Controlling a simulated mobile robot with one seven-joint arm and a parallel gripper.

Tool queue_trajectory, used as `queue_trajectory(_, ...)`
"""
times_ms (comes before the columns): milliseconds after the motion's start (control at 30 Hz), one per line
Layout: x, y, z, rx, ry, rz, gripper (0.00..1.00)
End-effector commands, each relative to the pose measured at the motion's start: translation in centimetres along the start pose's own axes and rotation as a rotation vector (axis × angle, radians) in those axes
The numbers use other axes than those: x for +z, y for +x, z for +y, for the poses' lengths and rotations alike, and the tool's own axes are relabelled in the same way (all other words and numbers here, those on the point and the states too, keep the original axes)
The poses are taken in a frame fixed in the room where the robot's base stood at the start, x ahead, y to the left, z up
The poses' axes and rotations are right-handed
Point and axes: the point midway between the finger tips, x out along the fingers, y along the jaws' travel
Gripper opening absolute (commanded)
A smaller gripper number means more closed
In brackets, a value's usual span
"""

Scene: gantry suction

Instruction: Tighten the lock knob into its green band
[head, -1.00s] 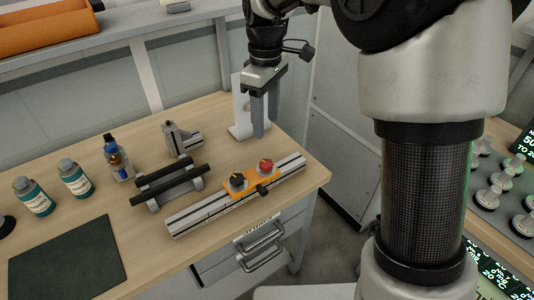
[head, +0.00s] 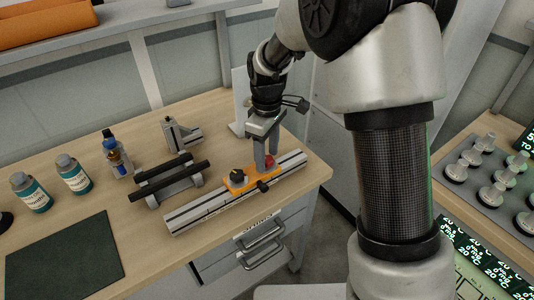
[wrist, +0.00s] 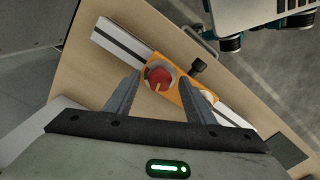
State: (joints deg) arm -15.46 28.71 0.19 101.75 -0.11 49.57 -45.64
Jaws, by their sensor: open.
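A red knob (head: 270,161) with a pale line on its top sits on an orange carriage (head: 228,186). The carriage rides on a grey slotted rail (head: 195,216). A black knob (head: 237,175) stands on the carriage's left part, and a black side knob (head: 263,186) sticks out at the front. My gripper (head: 265,164) points down over the red knob. In the wrist view the open fingers stand either side of the red knob (wrist: 160,79), with gaps visible. The right finger partly hides the carriage's other end.
Left of the rail stand a black-barred stand (head: 170,180), a grey bracket (head: 183,134), a small blue bottle (head: 116,160) and two teal bottles (head: 74,178). A dark green mat (head: 65,255) lies front left. A white upright plate (head: 239,100) stands behind my gripper.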

Motion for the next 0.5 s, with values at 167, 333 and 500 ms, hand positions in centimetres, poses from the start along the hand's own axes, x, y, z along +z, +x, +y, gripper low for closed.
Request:
queue_trajectory(167, -0.01, -0.04, 0.01, 0.000, 0.000, 0.000, 0.34)
queue_trajectory(333, -0.01, -0.05, 0.01, 0.000, 0.000, 0.000, 0.08)
queue_trajectory(500, -0.01, -0.08, 0.01, 0.000, 0.011, 0.000, 0.08)
